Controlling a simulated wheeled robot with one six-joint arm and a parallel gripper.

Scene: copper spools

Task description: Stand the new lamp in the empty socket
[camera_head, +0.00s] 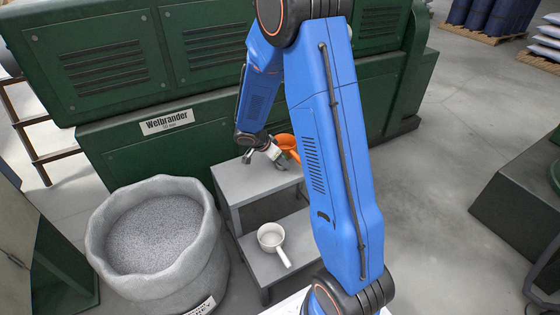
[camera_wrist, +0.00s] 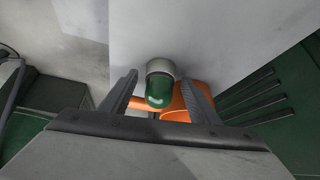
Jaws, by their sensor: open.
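A lamp with a green dome (camera_wrist: 158,90) and a grey collar (camera_wrist: 161,66) shows in the wrist view, between the fingers of my gripper (camera_wrist: 159,78). The fingers are open, with a gap on both sides of the lamp. In the head view my gripper (camera_head: 268,154) is low at the upper grey step (camera_head: 255,183), beside an orange vessel (camera_head: 286,143). The lamp cannot be made out clearly there. The orange vessel also shows behind the lamp in the wrist view (camera_wrist: 186,100). I cannot make out an empty socket in either view.
A white saucepan (camera_head: 270,236) stands on the lower step (camera_head: 257,264). A big grey sack (camera_head: 160,262) of granules is at left. A green machine (camera_head: 190,125) stands behind the steps. My blue arm hides part of the steps. Open floor (camera_head: 430,170) lies at right.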

